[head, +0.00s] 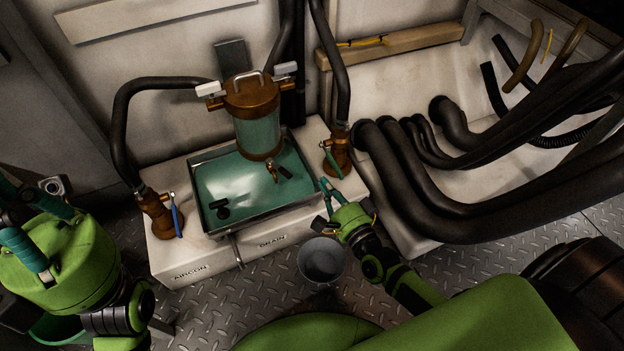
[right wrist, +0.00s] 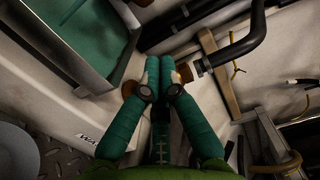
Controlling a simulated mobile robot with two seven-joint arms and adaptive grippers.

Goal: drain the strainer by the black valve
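The strainer (head: 259,133) stands upright over the tray, with a copper lid and a teal-tinted clear body. The black valve (head: 284,172) shows as a small dark handle by the copper outlet at the strainer's foot. My right gripper (head: 324,186) is right of the tray, just below the green lever (head: 333,164) of the right copper fitting, and apart from the black valve. In the right wrist view its fingertips (right wrist: 160,62) are together with nothing visible between them. My left gripper (head: 14,213) is at the far left, fingers apart and empty.
The metal tray (head: 196,203) has a teal inside and a small black piece (head: 222,209) in it. A grey bucket (head: 322,261) stands in front. A blue-levered copper fitting (head: 160,217) is at left. Thick black hoses (head: 450,190) crowd the right.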

